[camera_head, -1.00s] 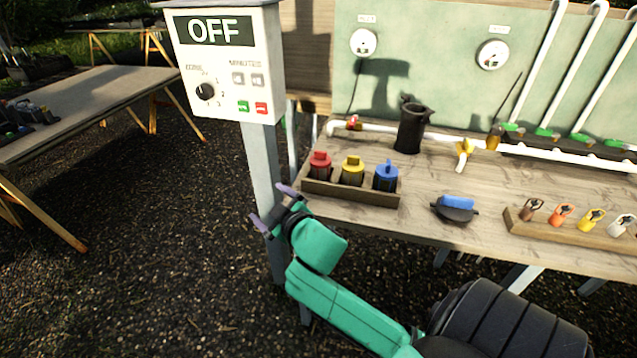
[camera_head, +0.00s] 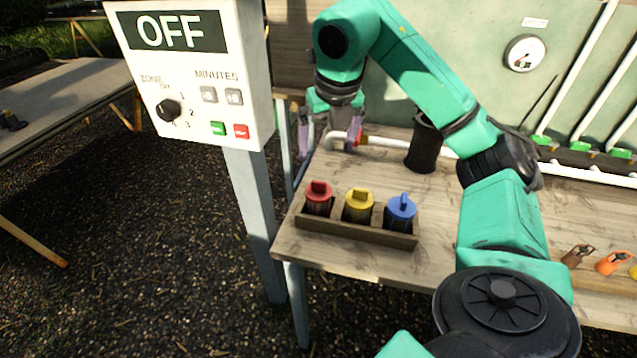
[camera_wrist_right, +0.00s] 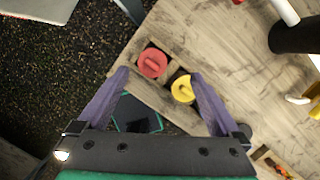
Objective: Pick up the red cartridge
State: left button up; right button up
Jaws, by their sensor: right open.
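The red cartridge (camera_head: 318,195) stands upright in the left slot of a wooden holder (camera_head: 355,233) near the table's left front edge. It also shows in the right wrist view (camera_wrist_right: 152,63), ahead of and between the fingertips. The yellow cartridge (camera_head: 359,204) stands in the middle slot and shows beside the right finger in the wrist view (camera_wrist_right: 183,90). The blue cartridge (camera_head: 400,212) stands in the right slot. My right gripper (camera_head: 328,140) is open and empty, above and behind the holder, pointing down, apart from the cartridges. My left gripper is not in view.
A control box (camera_head: 195,70) reading OFF stands on a post left of the table. A dark cylinder (camera_head: 424,146) and a white pipe (camera_head: 380,140) are behind the holder. Colored clips (camera_head: 612,263) sit at the right. The wooden tabletop (camera_head: 335,262) in front of the holder is clear.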

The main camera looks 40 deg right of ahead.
aim_at(320, 185)
jog(key=shift+s+a+f+b, duration=0.15)
jog(key=shift+f+b, duration=0.25)
jog(key=shift+f, duration=0.25)
jog(key=shift+a+f+b, duration=0.15)
jog(key=shift+f+b, duration=0.25)
jog(key=shift+f, duration=0.2)
jog(key=f, duration=0.2)
jog(key=a+f, duration=0.1)
jog(key=f, duration=0.1)
jog(key=x, duration=0.5)
jog(key=shift+d+f+p, duration=0.1)
jog(key=shift+f+p, duration=0.2)
jog(key=shift+p, duration=0.05)
jog(key=shift+f, duration=0.35)
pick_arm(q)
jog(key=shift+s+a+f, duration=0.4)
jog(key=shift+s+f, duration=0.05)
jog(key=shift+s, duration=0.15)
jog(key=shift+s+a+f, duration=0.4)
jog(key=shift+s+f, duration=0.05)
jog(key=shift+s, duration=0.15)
pick_arm(e)
jog(key=shift+f, duration=0.1)
jog(key=c, duration=1.3)
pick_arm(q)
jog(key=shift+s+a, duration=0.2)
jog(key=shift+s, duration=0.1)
